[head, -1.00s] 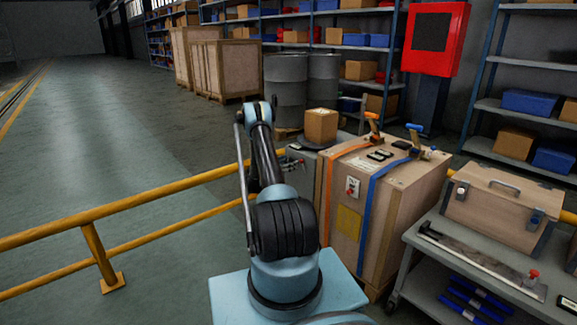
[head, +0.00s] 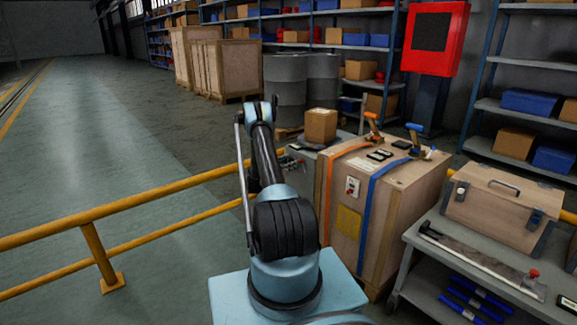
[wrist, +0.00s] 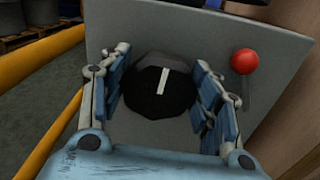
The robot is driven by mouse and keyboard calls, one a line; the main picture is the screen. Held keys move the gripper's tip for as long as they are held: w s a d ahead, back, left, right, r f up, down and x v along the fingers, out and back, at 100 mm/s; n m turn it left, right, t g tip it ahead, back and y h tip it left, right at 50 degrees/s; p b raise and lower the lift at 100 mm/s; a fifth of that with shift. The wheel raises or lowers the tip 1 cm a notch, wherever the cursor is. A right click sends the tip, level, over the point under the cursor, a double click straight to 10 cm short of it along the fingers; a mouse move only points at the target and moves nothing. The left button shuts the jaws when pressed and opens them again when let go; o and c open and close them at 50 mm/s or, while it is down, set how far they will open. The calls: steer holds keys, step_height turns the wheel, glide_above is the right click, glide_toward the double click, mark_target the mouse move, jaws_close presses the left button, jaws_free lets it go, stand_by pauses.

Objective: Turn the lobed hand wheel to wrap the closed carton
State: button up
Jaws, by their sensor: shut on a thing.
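The lobed hand wheel (wrist: 158,88) is black with a white mark on its face, on a grey panel in the middle of the wrist view. My gripper (wrist: 160,98) has its fingers shut on the wheel's left and right sides. The white mark stands almost upright, slightly tilted. The closed carton (head: 320,125) is a small brown box on top of the grey machine (head: 298,158) in the head view. In that view my arm hides the hand wheel and most of my gripper.
A red ball knob (wrist: 244,62) on a lever is right of the wheel. A yellow rail (head: 150,189) runs beside my arm. A large strapped crate (head: 390,190) stands right of the machine, then a cart with a wooden toolbox (head: 500,203). The floor at left is open.

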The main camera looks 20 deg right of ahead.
steer(key=m, duration=0.6)
steer(key=shift+s+d+f+m, duration=0.1)
steer(key=shift+s+m, duration=0.1)
steer(key=shift+m, duration=0.1)
steer(key=m, duration=0.5)
steer(key=shift+s+f+m, duration=0.15)
steer(key=shift+s+m, duration=0.05)
steer(key=shift+m, duration=0.1)
steer(key=shift+d, duration=0.1)
steer(key=o, duration=1)
steer(key=shift+o, duration=0.2)
steer(key=shift+a, duration=0.6)
steer(key=v, duration=1.1)
